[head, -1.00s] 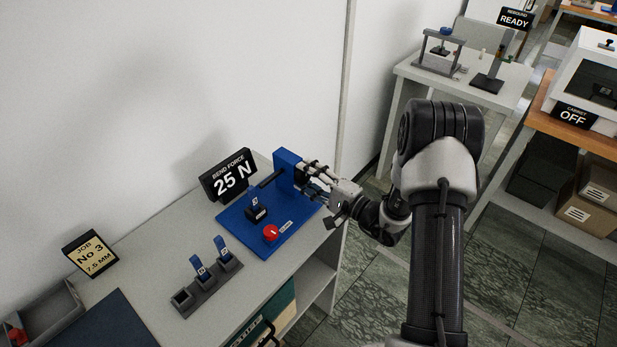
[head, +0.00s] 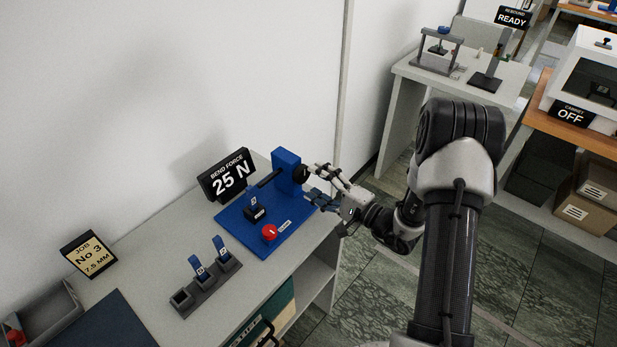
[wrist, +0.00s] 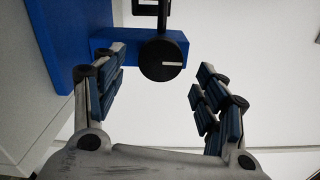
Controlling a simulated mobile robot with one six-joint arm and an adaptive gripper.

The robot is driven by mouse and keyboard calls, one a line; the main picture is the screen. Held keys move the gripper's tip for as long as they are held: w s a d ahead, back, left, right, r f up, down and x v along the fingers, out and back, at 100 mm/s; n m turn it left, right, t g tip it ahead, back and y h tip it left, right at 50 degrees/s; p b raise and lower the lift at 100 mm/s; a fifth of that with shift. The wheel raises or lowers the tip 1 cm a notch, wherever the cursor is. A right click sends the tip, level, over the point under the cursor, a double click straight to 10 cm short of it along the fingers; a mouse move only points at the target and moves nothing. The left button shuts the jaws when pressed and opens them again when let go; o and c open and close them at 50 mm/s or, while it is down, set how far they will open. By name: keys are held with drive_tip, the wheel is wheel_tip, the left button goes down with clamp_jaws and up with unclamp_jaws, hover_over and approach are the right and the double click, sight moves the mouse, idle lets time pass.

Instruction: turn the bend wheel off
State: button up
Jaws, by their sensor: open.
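The bend wheel (head: 301,174) is a black round knob on the right side of the blue block (head: 286,160) of the bend press. In the wrist view the wheel (wrist: 162,60) shows its face with a short white mark, lying nearly level in the picture. My gripper (head: 318,183) is open and empty, just right of the wheel. In the wrist view its fingers (wrist: 154,82) are spread to either side, with the wheel ahead between them and apart from both. The bend force display (head: 229,175) reads 25 N.
The blue base carries a red button (head: 269,232) and a small black holder (head: 255,212). A grey rack (head: 206,290) with blue-topped pieces stands in front. A job sign (head: 89,254) reads No 3, 7.5 mm. Open floor lies right of the bench.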

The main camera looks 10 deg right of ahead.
drive_tip(key=v, duration=0.8)
